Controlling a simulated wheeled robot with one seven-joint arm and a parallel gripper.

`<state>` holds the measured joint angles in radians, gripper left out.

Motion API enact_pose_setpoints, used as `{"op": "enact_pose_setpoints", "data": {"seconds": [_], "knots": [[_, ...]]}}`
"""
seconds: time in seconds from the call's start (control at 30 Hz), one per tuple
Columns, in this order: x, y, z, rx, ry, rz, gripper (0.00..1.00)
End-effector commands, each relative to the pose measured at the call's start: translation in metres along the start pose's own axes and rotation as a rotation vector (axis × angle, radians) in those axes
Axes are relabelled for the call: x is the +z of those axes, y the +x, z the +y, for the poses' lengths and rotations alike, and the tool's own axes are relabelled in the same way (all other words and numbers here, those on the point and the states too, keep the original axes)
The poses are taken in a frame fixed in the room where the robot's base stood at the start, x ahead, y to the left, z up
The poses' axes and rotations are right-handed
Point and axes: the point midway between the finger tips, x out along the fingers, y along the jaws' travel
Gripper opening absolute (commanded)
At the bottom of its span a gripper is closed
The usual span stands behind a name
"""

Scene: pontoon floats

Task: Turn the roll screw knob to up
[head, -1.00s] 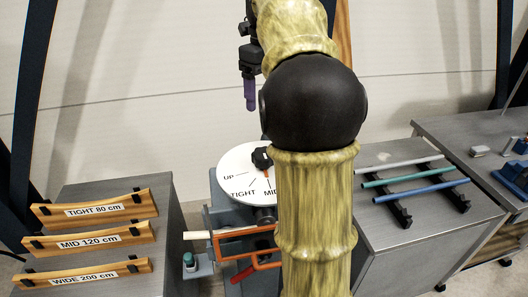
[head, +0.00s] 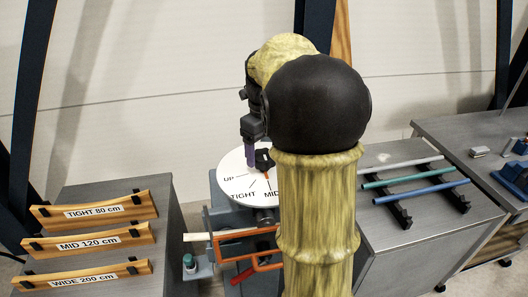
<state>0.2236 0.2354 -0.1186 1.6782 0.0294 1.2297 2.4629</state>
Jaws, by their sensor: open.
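The white dial (head: 233,192) carries the labels UP, TIGHT and MID; the rest of it is hidden behind my arm. The black roll screw knob (head: 263,158) sits on the dial, partly covered by my gripper and arm. Its orange pointer mark (head: 265,173) lies near MID, away from UP at the left. My gripper (head: 251,164) points down with purple fingers at the knob's left side. The fingers overlap the knob's edge in view; I cannot tell whether they touch it. The jaws are open, and nothing shows between them.
The roller machine's orange frame (head: 228,234) and a pale rod (head: 200,237) stick out below the dial. Wooden gauges (head: 95,212) lie on the left bench. Grey, green and blue tubes (head: 415,181) rest on black holders on the right bench.

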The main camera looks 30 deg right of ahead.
Motion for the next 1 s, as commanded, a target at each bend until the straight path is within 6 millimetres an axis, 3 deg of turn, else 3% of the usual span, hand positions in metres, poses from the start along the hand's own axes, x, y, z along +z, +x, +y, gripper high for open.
{"op": "enact_pose_setpoints", "data": {"seconds": [0.17,0.43,0.67,1.0], "knots": [[0.0,0.015,0.0,0.001,0.0,0.001,0.76],[0.0,0.016,0.0,0.0,0.0,0.0,0.76],[0.0,0.016,0.0,0.0,0.0,0.0,0.32],[0.0,0.015,0.0,0.0,-0.026,0.0,0.31]]}}
